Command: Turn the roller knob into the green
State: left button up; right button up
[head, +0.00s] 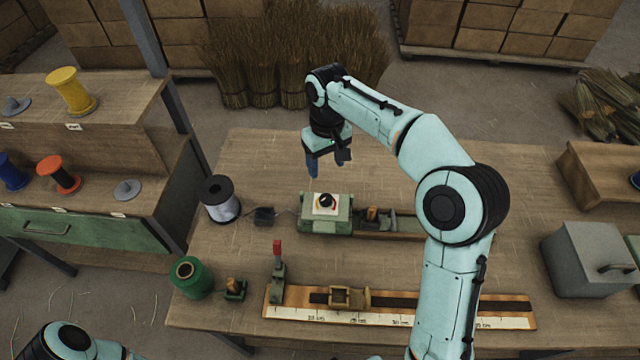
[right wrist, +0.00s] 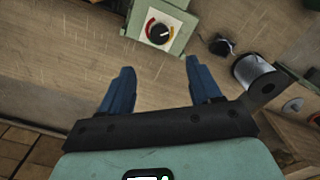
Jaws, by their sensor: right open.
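The roller knob (head: 326,200) is a black dial on a white plate with a coloured arc, on top of a green box (head: 325,228) on the workbench. In the right wrist view the knob (right wrist: 160,31) shows a pale pointer mark, and its arc runs through red, yellow and green; I cannot tell exactly which colour the mark meets. My right gripper (head: 328,168) is open and empty, above and behind the box, apart from the knob. Its two blue fingers (right wrist: 158,85) are spread in the right wrist view. My left gripper is out of view; only part of my left arm shows.
A grey wire spool (head: 220,208) stands left of the green box, and a green spool (head: 190,277) stands nearer the front. A red-handled lever (head: 277,262) and a ruler board (head: 400,318) lie in front. The bench behind the box is clear.

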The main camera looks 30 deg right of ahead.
aim_at(326, 197)
jog(key=f+b, duration=0.1)
jog(key=f, duration=1)
jog(key=shift+s+f+b, duration=0.1)
jog(key=shift+s+b, duration=0.1)
jog(key=shift+b, duration=0.1)
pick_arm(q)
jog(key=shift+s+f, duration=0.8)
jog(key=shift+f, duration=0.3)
pick_arm(e)
jog(key=shift+f, duration=0.65)
jog(key=c, duration=1)
